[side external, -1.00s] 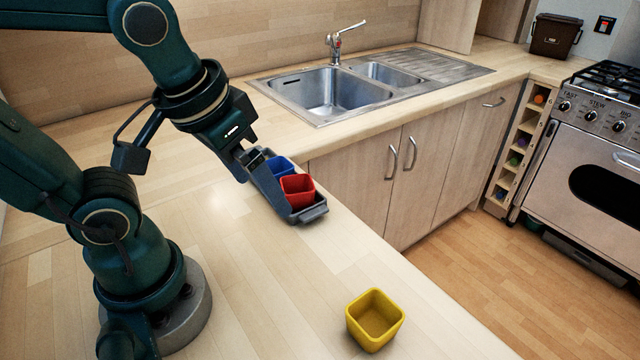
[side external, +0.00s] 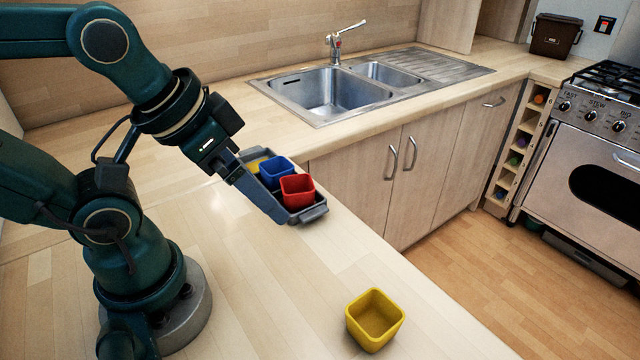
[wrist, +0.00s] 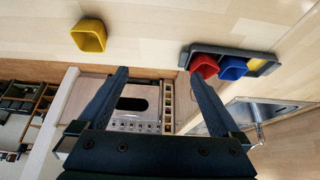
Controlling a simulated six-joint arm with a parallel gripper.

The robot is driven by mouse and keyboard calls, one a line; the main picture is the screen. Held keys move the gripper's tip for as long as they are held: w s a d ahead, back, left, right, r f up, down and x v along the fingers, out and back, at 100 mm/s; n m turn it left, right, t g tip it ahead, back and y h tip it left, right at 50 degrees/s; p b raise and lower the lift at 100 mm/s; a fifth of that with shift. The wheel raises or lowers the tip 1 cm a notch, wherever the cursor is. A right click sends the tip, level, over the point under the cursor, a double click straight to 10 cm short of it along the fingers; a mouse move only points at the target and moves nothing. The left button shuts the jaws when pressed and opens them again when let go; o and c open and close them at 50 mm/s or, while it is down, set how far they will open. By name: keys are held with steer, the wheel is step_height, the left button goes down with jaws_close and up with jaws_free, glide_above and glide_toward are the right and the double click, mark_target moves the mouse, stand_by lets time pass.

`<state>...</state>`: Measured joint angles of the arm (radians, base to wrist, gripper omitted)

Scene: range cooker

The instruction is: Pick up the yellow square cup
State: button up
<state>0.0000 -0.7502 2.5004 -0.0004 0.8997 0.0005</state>
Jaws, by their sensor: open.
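A yellow square cup (side external: 375,320) stands upright and alone on the wooden counter, at the front right in the side view. In the wrist view the yellow cup (wrist: 89,36) is at the upper left, beyond the left finger. My gripper (side external: 262,200) is above the counter, beside the grey tray, well away from the lone yellow cup. In the wrist view my gripper (wrist: 158,82) shows its two fingers spread wide with nothing between them.
A grey tray (side external: 309,215) holds a red cup (side external: 297,190), a blue cup (side external: 276,171) and a yellow item (side external: 256,163), partly hidden. The sink (side external: 330,92) lies behind. The counter between tray and lone cup is clear. The counter's edge drops to the floor at right.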

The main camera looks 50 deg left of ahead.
stand_by(0.4)
steer(key=c, duration=1)
steer(key=shift+o, duration=0.2)
